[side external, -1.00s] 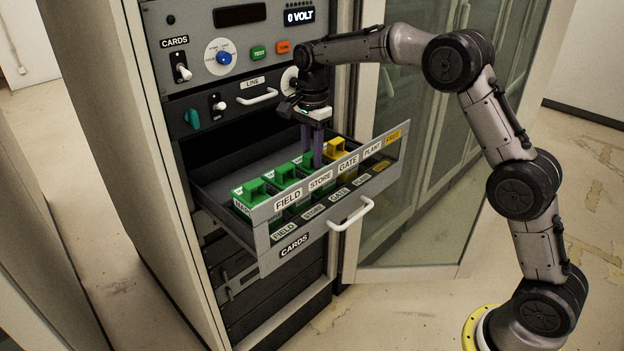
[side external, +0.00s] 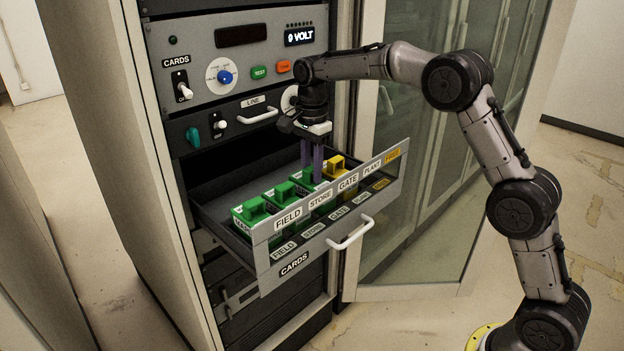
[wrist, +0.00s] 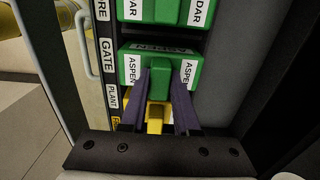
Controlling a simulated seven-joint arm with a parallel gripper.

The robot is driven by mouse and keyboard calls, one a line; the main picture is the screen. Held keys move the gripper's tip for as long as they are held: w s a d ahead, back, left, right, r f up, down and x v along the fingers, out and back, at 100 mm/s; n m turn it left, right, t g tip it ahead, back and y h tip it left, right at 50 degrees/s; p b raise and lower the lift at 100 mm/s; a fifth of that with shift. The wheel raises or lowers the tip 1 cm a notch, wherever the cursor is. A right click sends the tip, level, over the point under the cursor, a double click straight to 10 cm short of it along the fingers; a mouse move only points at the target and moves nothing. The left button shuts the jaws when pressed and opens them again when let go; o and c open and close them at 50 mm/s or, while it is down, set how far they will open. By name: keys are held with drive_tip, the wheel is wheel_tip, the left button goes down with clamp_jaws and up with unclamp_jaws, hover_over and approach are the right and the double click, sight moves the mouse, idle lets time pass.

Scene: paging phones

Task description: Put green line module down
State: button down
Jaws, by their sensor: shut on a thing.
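A green module marked ASPEN (wrist: 128,70) fills the middle of the wrist view. My gripper (wrist: 160,85) is shut on its raised green handle, one dark finger on each side. In the side view my gripper (side external: 312,172) points straight down into the open drawer (side external: 222,217). The held green module (side external: 301,176) is in the drawer's row, beside the GATE label (wrist: 106,53). Its underside is hidden, so I cannot tell whether it is fully seated. Two other green modules (side external: 250,210) (side external: 281,192) stand in line toward the FIELD end.
A yellow module (side external: 336,166) stands close on the other side of my gripper. The drawer front with labels and a white handle (side external: 351,234) is close to the row. The cabinet panel (side external: 230,70) rises behind. The drawer's rear part looks empty.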

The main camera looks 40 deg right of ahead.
wheel_tip(320, 180, up, 9)
drive_tip(key=shift+w+d+f, duration=0.1)
drive_tip(key=shift+f, duration=0.05)
drive_tip(key=d+r, duration=0.5)
drive_tip(key=d, duration=0.5)
drive_tip(key=d+f, duration=0.3)
drive_tip(key=f, duration=0.4)
drive_tip(key=d+f, duration=0.3)
drive_tip(key=f, duration=0.4)
drive_tip(key=shift+d+f, duration=0.15)
drive_tip(key=shift+f, duration=0.1)
drive_tip(key=c, duration=0.7)
unclamp_jaws()
drive_tip(key=shift+o, duration=0.2)
